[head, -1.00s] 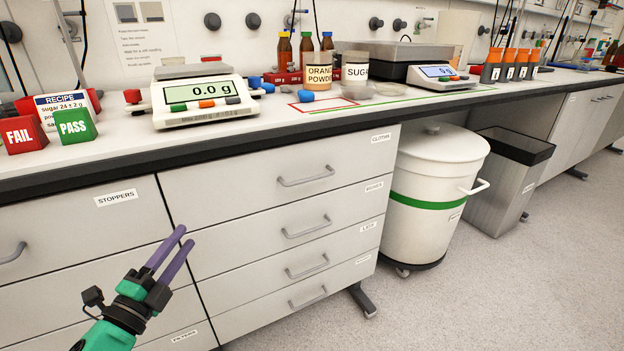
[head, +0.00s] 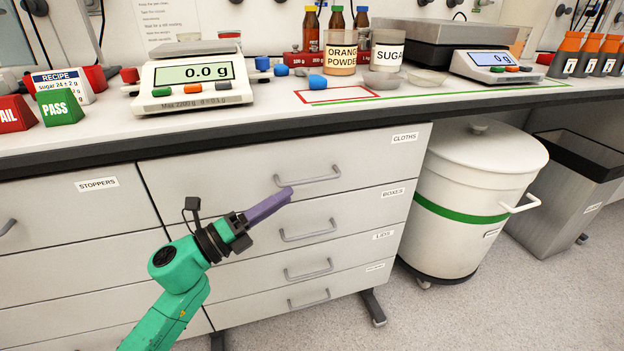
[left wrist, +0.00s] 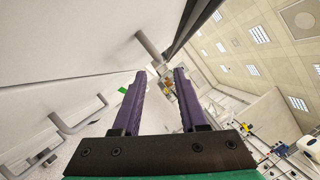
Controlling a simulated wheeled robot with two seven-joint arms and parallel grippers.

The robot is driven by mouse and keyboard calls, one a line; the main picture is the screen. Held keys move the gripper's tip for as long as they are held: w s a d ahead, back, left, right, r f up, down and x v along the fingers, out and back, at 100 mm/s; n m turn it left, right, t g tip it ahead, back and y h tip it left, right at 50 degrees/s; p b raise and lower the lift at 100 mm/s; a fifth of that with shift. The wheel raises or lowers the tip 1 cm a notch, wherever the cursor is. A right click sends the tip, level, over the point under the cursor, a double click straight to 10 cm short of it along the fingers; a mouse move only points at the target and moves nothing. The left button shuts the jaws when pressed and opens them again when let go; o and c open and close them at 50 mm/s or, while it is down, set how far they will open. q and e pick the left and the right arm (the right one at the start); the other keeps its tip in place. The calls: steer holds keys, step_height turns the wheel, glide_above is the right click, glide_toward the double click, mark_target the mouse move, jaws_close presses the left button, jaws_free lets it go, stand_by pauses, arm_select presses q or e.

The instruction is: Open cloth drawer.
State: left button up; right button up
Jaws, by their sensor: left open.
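The cloths drawer (head: 230,178) is the top drawer of the right-hand stack and is shut, with a CLOTHS label at its upper right. Its grey bar handle (head: 308,180) is free. My left gripper (head: 287,194) is open and empty, its purple fingers just below and left of the handle's left end. In the left wrist view the fingers (left wrist: 161,76) are apart, and a bar handle (left wrist: 148,44), apparently that of the cloths drawer, lies beyond their tips. I see no contact with it. My right gripper is not in view.
Below are shut drawers with handles, including the boxes drawer (head: 240,225). The benchtop edge (head: 300,118) overhangs above. A white lidded bin (head: 480,185) and a grey waste bin (head: 565,190) stand to the right. The floor in front is clear.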

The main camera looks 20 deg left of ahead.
mark_target(309, 182)
arm_select(q)
steer(key=x, duration=0.7)
steer(key=shift+w+d+r, duration=0.1)
steer(key=shift+w+d, duration=0.05)
steer(key=shift+w, duration=0.1)
jaws_close()
stand_by(0.9)
